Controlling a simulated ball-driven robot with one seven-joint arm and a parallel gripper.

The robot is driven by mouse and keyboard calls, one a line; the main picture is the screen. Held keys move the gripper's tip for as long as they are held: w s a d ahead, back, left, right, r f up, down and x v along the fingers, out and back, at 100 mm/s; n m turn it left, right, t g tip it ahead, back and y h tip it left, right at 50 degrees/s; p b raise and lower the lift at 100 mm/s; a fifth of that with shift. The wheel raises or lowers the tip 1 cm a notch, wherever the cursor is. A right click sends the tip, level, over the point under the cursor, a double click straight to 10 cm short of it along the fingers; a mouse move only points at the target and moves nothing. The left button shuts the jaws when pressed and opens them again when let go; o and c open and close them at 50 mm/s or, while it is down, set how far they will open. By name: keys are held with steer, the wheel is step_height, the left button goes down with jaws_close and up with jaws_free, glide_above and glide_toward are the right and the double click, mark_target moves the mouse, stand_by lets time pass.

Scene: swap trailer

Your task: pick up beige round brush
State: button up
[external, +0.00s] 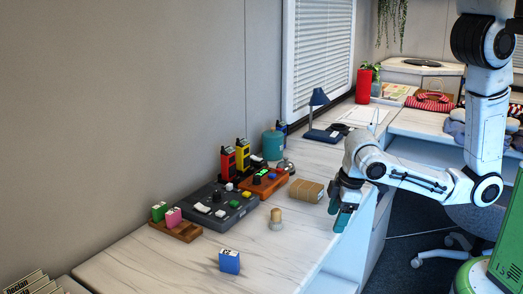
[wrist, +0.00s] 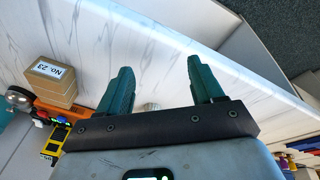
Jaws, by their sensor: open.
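The beige round brush (external: 276,218) stands upright on the white marble-look counter (external: 130,272), near its front middle. In the wrist view a small pale round thing (wrist: 151,106) peeks out between my fingers at the gripper's bar; it may be the brush, mostly hidden. My gripper (external: 343,214) is over the counter's right edge, to the right of the brush and apart from it, fingers pointing down. In the wrist view my gripper (wrist: 160,68) has its two teal fingers spread, with nothing held between them.
A cardboard box (external: 306,191) lies behind and right of the brush. An orange control box (external: 264,182) and a dark control panel (external: 218,203) stand behind it. A blue block (external: 230,261) is at the front left. Counter around the brush is clear.

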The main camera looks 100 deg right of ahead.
steer(key=w+d+r+m+h+p, duration=0.3)
steer(key=w+d+r+m, duration=0.8)
steer(key=d, duration=0.4)
steer(key=m+g+y, duration=0.1)
steer(key=m+y, duration=0.2)
glide_above(277, 210)
steer(key=f, duration=0.2)
steer(key=a+f, duration=0.1)
steer(key=shift+s+f+p, duration=0.25)
steer(key=shift+p, duration=0.1)
steer(key=shift+g+y, duration=0.3)
step_height(277, 210, down, 6)
steer(key=shift+d+r, duration=0.15)
steer(key=shift+w+d+f+p, duration=0.1)
steer(key=shift+d+f+p, duration=0.1)
steer(key=shift+f, duration=0.7)
steer(key=shift+w+d+f+p, duration=0.1)
steer(key=shift+f+p, duration=0.15)
steer(key=shift+f, duration=0.65)
steer(key=shift+w+d+f+p, duration=0.1)
steer(key=shift+f+p, duration=0.1)
steer(key=shift+f, duration=0.7)
steer(key=c, duration=1.1)
steer(key=shift+r, duration=0.1)
